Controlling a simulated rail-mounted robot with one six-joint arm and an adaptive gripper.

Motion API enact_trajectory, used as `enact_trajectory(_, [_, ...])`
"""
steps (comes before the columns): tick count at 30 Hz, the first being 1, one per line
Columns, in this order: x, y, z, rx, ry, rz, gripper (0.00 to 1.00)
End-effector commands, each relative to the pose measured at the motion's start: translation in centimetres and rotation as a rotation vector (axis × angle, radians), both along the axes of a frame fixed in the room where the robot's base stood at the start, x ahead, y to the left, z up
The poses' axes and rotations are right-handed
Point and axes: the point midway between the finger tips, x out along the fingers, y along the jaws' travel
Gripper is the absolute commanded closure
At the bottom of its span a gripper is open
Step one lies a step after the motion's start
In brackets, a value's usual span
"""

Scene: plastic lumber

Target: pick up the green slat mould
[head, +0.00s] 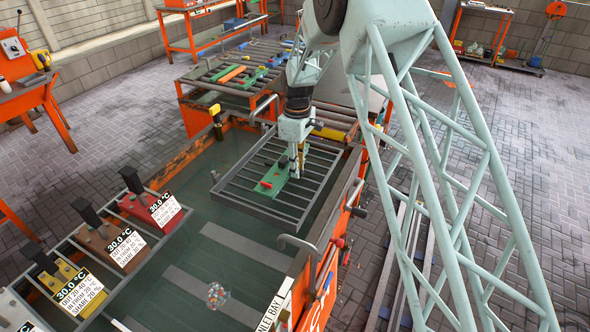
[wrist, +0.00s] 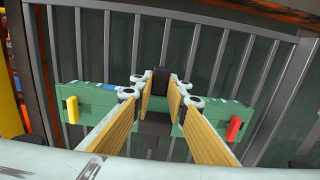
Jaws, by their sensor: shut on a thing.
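The green slat mould (head: 268,192) is a flat green bar lying lengthwise over a grey barred rack in the head view. In the wrist view the mould (wrist: 90,95) runs across the picture, with a yellow block at its left end, a red block at its right end and a black block at its middle. My gripper (head: 298,172) points down over the mould's middle. In the wrist view my gripper (wrist: 160,92) has its yellow-padded fingers closed on the black middle part. I cannot tell whether the mould touches the bars.
The barred rack (head: 236,200) sits over a dark green tank. Several labelled boxes, including a red one (head: 150,208), line the tank's left side. A table behind holds an orange slat (head: 232,74) and green pieces. My lattice column fills the right side.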

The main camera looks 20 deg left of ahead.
Motion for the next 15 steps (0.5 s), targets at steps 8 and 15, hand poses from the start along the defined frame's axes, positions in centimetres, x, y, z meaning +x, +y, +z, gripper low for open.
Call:
enact_trajectory(8, [0.2, 0.1, 2.0, 0.003, -0.004, 0.000, 1.00])
enact_trajectory(15, [0.1, 0.1, 3.7, 0.003, -0.003, 0.000, 1.00])
